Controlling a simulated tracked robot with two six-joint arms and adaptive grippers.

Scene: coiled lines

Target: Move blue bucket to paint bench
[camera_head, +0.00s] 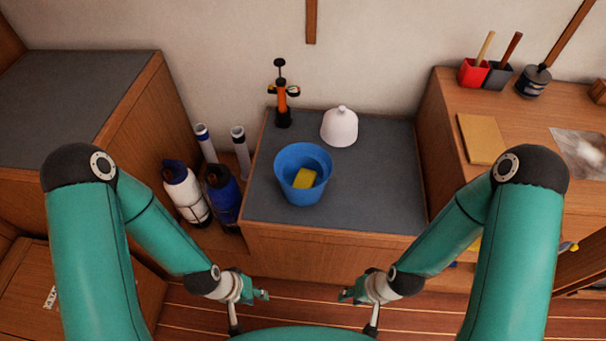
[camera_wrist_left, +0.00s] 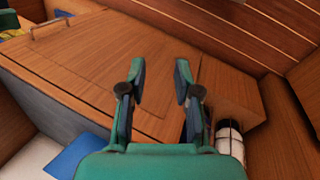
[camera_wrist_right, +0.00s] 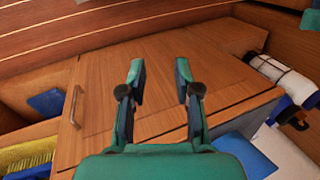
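The blue bucket (camera_head: 296,187) stands upright on the grey top of the middle cabinet (camera_head: 345,206), with a yellow sponge-like block (camera_head: 304,178) inside it. The paint bench is not labelled; the wooden bench at the right (camera_head: 552,118) carries brushes and pots. My left gripper (camera_head: 262,295) is in front of and below the cabinet, empty; its fingers are apart in the left wrist view (camera_wrist_left: 158,85). My right gripper (camera_head: 346,295) is also low in front of the cabinet, empty, with fingers apart in the right wrist view (camera_wrist_right: 160,85). Neither touches the bucket.
An orange and black pump (camera_head: 282,100) and a pale bell-shaped object (camera_head: 340,127) stand behind the bucket. Bottles (camera_head: 187,192) stand left of the cabinet. The right bench holds a red pot (camera_head: 473,73), a tan pad (camera_head: 480,138) and a clear bag (camera_head: 580,150).

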